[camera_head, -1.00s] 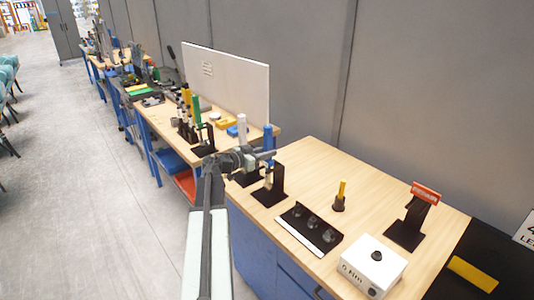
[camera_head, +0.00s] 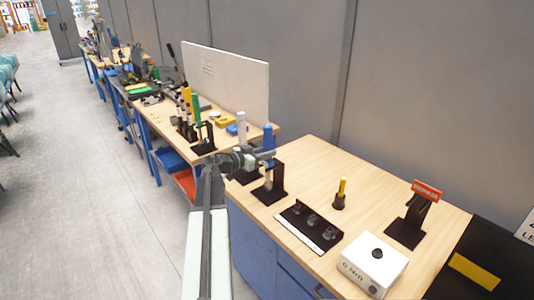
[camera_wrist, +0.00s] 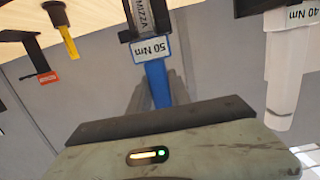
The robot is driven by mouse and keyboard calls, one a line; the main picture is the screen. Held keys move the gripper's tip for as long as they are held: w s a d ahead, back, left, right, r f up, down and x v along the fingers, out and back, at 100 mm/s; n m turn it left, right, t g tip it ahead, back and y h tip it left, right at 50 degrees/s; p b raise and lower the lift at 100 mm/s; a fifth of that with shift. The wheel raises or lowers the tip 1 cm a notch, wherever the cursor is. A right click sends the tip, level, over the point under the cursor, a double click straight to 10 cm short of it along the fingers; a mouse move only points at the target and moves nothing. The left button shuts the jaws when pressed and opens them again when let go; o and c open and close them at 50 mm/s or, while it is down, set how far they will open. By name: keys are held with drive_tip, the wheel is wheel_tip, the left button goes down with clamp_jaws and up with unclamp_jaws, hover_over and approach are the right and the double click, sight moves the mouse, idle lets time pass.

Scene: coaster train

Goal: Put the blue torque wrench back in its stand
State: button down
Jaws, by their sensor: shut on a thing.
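The blue torque wrench (camera_head: 268,138) is upright in the head view, its blue handle rising above my gripper (camera_head: 264,155). My gripper is shut on it. Below the gripper the wrench lines up with a black stand (camera_head: 277,182) on the near bench. In the wrist view, which looks upside down, the blue handle (camera_wrist: 157,85) passes behind the dark jaw, and a white "50 Nm" label (camera_wrist: 150,48) sits by a black bracket. I cannot tell whether the wrench is fully seated. The fingertips are partly hidden.
A white "40 Nm" wrench (camera_wrist: 290,70) stands beside it, also in the head view (camera_head: 241,128). A black tray with knobs (camera_head: 309,229), a yellow-handled tool (camera_head: 342,187), a white box (camera_head: 374,264) and a red-topped stand (camera_head: 427,191) occupy the near bench.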

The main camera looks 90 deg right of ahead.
drive_tip(key=shift+f, duration=0.2)
drive_tip(key=c, duration=1.1)
unclamp_jaws()
drive_tip(key=v, duration=0.8)
drive_tip(key=shift+s+p, duration=0.1)
drive_tip(key=shift+p, duration=0.3)
